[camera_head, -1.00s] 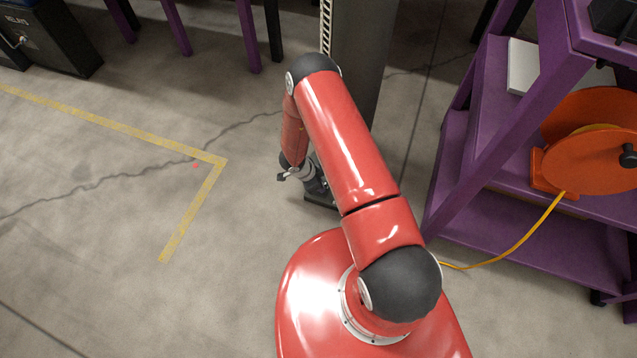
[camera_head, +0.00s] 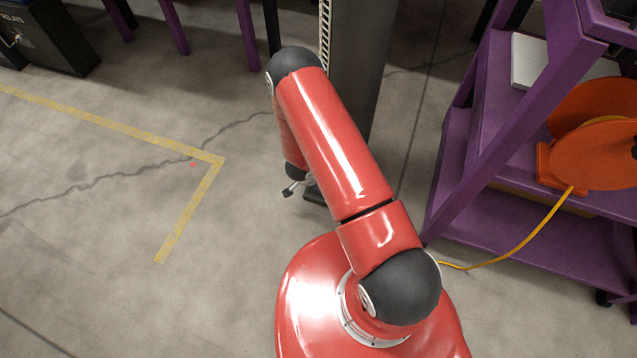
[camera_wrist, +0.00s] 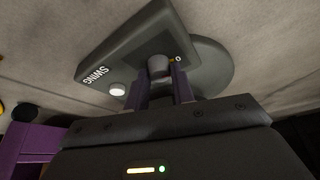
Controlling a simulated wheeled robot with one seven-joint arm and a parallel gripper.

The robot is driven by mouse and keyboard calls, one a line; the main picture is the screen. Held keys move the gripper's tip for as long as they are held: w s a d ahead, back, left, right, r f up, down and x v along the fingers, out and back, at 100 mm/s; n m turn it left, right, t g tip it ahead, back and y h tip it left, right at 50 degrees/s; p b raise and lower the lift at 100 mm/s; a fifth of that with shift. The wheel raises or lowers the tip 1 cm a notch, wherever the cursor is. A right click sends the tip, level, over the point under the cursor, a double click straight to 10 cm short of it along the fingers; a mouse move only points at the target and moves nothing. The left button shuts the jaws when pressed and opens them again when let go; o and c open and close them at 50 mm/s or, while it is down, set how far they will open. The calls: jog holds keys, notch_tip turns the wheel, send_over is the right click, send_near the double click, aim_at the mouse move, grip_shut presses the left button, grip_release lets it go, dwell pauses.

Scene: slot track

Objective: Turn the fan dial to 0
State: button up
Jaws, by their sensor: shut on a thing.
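In the wrist view, a grey control box (camera_wrist: 128,48) carries the fan dial (camera_wrist: 158,66), a small round knob. A "0" (camera_wrist: 178,58) is printed beside the knob, with a small orange mark close to it. My gripper (camera_wrist: 160,84) is shut on the knob, with one purplish finger on each side. I cannot tell exactly where the knob's pointer aims. In the head view, a small dark and metal part of my gripper (camera_head: 292,188) shows past my arm; the dial and box are hidden there.
A white round button (camera_wrist: 117,89) and the word "SWING" (camera_wrist: 97,75) are on the same box. In the head view, a purple shelf (camera_head: 470,175) with an orange cable reel (camera_head: 590,155) stands right. A dark pillar (camera_head: 352,75) stands behind my arm.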

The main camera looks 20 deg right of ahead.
jog(key=o, duration=1)
jog(key=p+v, duration=0.1)
jog(key=v, duration=0.6)
jog(key=shift+s+a+r+p, duration=0.1)
jog(key=shift+r+p, duration=0.2)
jog(key=shift+r, duration=0.05)
